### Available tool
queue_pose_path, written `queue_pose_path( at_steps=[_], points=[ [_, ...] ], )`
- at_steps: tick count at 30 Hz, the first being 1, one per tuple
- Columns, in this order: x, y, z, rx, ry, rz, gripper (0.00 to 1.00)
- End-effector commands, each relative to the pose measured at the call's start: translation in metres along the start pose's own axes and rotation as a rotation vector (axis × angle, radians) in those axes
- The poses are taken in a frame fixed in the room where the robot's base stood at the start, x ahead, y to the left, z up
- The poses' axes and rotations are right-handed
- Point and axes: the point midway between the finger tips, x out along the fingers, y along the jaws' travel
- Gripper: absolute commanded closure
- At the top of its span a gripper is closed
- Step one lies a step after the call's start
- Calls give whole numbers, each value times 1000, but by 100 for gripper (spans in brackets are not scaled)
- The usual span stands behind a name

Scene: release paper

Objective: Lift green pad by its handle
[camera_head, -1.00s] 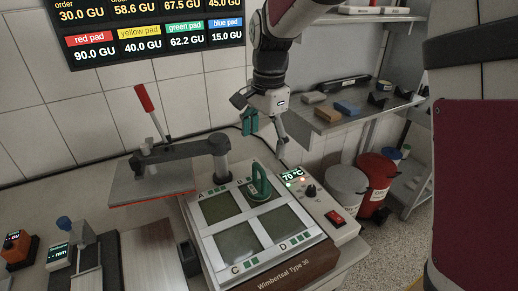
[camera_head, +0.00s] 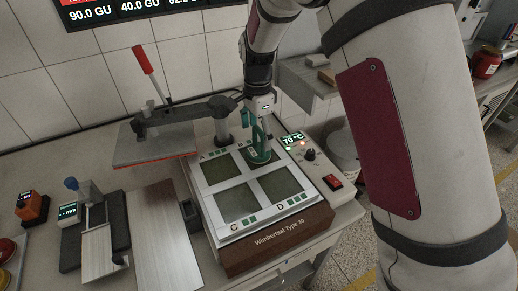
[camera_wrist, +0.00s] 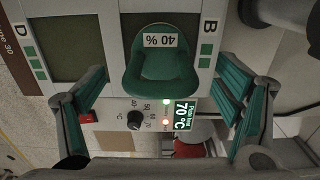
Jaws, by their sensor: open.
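The green pad (camera_head: 259,155) with its upright loop handle sits on square B, the back right square of the heating plate (camera_head: 207,206). In the wrist view the green pad (camera_wrist: 165,75) carries a "40 %" label and lies between my spread fingers, towards the top of the picture. My gripper (camera_wrist: 165,118) is open, with green-lined fingers at left and right. In the head view my gripper (camera_head: 257,132) is right above and beside the pad's handle. I cannot tell whether a finger touches the handle.
The control panel (camera_head: 318,165) reads 70 °C at the plate's right. A press with a red lever (camera_head: 144,60) stands at the back left. Small gauges, one orange (camera_head: 31,206), are at the left. A white bucket (camera_head: 343,158) is on the floor.

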Motion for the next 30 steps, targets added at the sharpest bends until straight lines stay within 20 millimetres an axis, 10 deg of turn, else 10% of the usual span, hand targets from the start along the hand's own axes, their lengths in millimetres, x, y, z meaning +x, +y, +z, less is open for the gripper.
queue_pose_path(
  at_steps=[20,30],
  points=[
    [50,-1,-4,0,0,0,18],
    [50,-1,-4,0,0,0,95]
  ],
)
